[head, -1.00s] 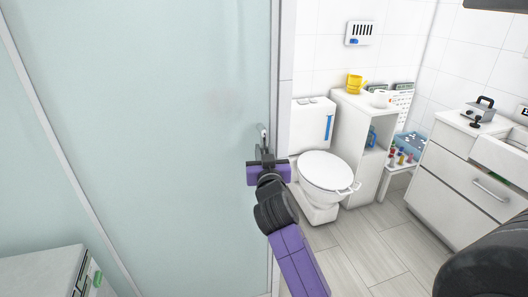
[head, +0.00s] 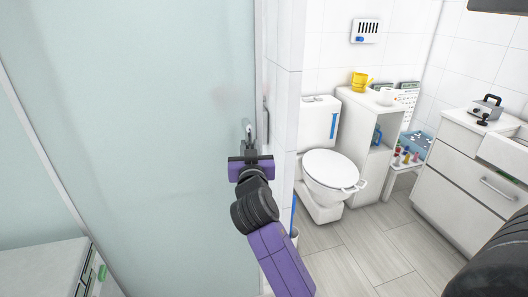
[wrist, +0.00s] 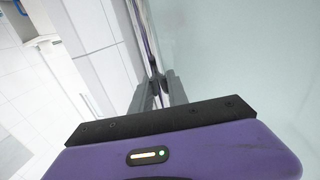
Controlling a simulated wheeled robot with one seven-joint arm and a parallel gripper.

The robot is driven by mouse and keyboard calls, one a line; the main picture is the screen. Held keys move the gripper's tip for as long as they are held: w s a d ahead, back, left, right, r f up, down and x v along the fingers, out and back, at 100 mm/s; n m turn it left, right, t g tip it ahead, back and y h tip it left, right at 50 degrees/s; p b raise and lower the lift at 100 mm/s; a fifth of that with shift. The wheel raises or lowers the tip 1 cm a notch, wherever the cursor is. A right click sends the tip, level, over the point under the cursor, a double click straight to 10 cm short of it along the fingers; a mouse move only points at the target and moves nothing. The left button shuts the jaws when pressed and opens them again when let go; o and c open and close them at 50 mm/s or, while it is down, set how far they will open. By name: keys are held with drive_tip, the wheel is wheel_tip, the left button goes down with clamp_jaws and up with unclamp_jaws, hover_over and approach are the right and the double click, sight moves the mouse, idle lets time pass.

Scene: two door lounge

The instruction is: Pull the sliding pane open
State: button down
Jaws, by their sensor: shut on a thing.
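The sliding pane (head: 165,130) is a large pale green, frosted sheet filling the left half of the head view. Its upright handle (head: 249,131) sits near its right edge. My gripper (head: 250,145) is shut on the handle, at the pane's front face. In the wrist view my gripper's fingers (wrist: 160,92) close around the slim handle beside the pane's edge, and the pane (wrist: 240,60) fills the right side. A narrow strip shows between the pane's right edge and the tiled wall end. The fingers hide part of the handle.
A white tiled wall end (head: 284,110) stands just right of the pane. Beyond it are a toilet (head: 331,172), a shelf unit (head: 362,140) and a drawer cabinet (head: 465,165). A white cabinet (head: 40,270) stands at lower left. Grey floor (head: 375,245) is clear at right.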

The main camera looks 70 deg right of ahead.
drive_tip(key=w+a+b, duration=0.4)
drive_tip(key=w+a, duration=0.3)
drive_tip(key=w, duration=0.1)
drive_tip(key=w+a+b, duration=0.4)
drive_tip(key=w+a, duration=0.3)
drive_tip(key=w, duration=0.1)
drive_tip(key=w+a+b, duration=0.4)
drive_tip(key=w+a, duration=0.3)
drive_tip(key=w, duration=0.2)
drive_tip(key=shift+w+a, duration=0.1)
drive_tip(key=shift+a, duration=0.2)
drive_tip(key=c, duration=1.3)
unclamp_jaws()
drive_tip(key=v, duration=0.7)
drive_tip(key=shift+s+a, duration=0.25)
drive_tip(key=shift+a, duration=0.05)
